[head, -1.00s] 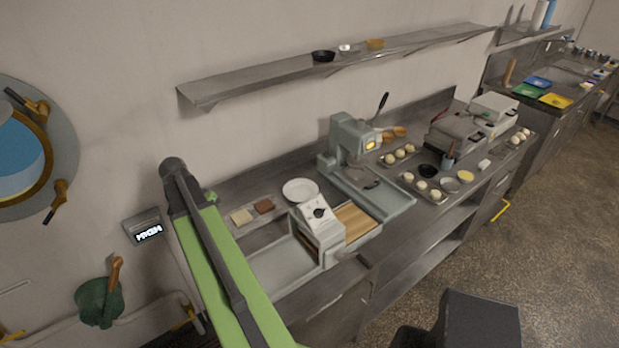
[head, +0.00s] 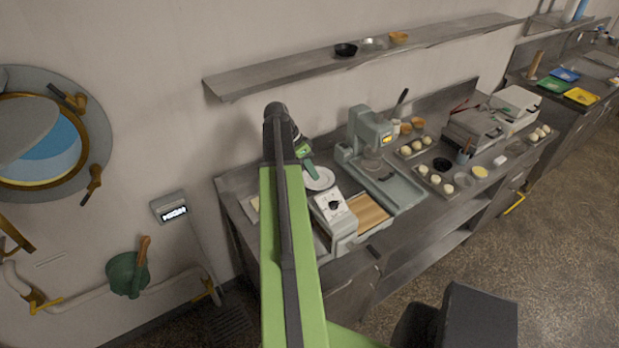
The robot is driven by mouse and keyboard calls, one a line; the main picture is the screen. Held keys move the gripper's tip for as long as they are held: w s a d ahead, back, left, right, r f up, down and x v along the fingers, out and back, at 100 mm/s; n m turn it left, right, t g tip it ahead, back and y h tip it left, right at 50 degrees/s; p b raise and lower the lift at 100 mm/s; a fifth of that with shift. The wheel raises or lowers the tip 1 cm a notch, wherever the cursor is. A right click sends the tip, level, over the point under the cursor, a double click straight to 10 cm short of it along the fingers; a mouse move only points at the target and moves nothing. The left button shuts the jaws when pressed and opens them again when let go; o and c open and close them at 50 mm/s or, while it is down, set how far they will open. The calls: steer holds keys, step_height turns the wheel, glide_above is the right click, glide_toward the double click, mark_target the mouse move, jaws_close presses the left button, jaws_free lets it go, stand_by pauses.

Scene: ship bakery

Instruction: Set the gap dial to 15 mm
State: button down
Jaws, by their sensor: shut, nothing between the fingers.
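The gap dial (head: 335,204) is a small dark knob on the sloped white face of the dough sheeter (head: 345,228). The scale marks are too small to read, so I cannot tell its setting. My green arm reaches up the middle of the head view, covering the sheeter's left part. My gripper (head: 310,170) is at the far end of the arm, shut and empty. It shows above and left of the dial in the picture, in front of the white plate (head: 319,179), and does not touch the dial.
A press-like machine (head: 372,137) stands right of the sheeter. Trays of dough balls (head: 436,180) and bowls sit further right. A shelf (head: 290,76) hangs on the wall above. A porthole (head: 45,140) is at left. The floor (head: 540,260) at right is clear.

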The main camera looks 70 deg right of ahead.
steer(key=b, duration=0.5)
glide_above(325, 204)
steer(key=w+d, duration=0.2)
steer(key=w, duration=0.1)
step_height(325, 204, down, 6)
steer(key=shift+s+f, duration=0.1)
steer(key=shift+f, duration=0.1)
steer(key=shift+s+a+f+b, duration=0.25)
steer(key=shift+s+a, duration=0.1)
steer(key=shift+s, duration=0.2)
steer(key=shift+s+a+f+b, duration=0.2)
steer(key=shift+s+a, duration=0.15)
steer(key=shift+s, duration=0.2)
steer(key=shift+s+a, duration=0.2)
steer(key=shift+s, duration=0.15)
steer(key=shift+s+a, duration=0.1)
steer(key=shift+a, duration=0.55)
steer(key=shift+d, duration=0.35)
steer(key=shift+d+f, duration=0.1)
steer(key=shift+d, duration=0.1)
steer(key=shift+h, duration=0.3)
steer(key=shift+a+f+n+h+b, duration=0.1)
steer(key=shift+a+n+h+b, duration=0.25)
steer(key=shift+n+h+b, duration=0.45)
